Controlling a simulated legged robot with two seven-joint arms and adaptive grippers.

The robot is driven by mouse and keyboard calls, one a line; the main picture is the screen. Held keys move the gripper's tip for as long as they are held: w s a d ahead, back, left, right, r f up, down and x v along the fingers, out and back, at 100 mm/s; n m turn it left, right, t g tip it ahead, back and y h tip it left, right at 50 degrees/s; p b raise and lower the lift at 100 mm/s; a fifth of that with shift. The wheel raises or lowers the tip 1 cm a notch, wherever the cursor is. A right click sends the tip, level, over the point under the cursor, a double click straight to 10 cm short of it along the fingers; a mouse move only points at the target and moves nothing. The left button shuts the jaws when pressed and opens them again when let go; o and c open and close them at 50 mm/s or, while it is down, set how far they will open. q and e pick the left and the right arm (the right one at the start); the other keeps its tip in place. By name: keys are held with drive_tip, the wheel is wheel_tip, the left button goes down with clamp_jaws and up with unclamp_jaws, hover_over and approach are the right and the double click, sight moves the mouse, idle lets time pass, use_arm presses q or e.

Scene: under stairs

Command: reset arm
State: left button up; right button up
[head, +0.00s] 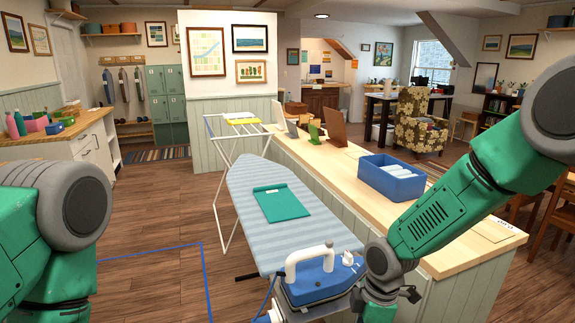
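My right arm comes in from the right over the wooden counter, and its wrist is low, just right of a blue iron. My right gripper (408,294) is only partly visible there, small and dark at the wrist, and its fingers cannot be made out. I cannot tell whether it touches the iron. My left arm fills the lower left edge, and its gripper is out of view. The iron (309,285) with a white handle stands at the near end of the striped ironing board (245,190). A folded teal cloth (280,203) lies flat on the board.
A long wooden counter (335,166) runs along the board's right side, with a blue bin (391,183) of white items on it. A white drying rack (231,148) stands behind the board. Open wooden floor (165,215) lies left of the board, crossed by a blue line.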

drive_tip(key=s+d+f+m+b, duration=0.25)
drive_tip(key=s+f+m, duration=0.25)
drive_tip(key=s+f, duration=0.35)
drive_tip(key=s+d+f+m+b, duration=0.2)
drive_tip(key=s+f+m+b, duration=0.2)
drive_tip(key=s+f, duration=0.5)
drive_tip(key=s+d+f+m+t+h+b, duration=0.1)
drive_tip(key=s+d+f+m+b, duration=0.2)
drive_tip(key=s+d+m, duration=0.5)
drive_tip(key=s+f, duration=0.1)
drive_tip(key=s, duration=0.2)
drive_tip(key=shift+s+f+b, duration=0.25)
drive_tip(key=shift+f+b, duration=0.05)
drive_tip(key=shift+f, duration=0.1)
drive_tip(key=shift+w, duration=0.15)
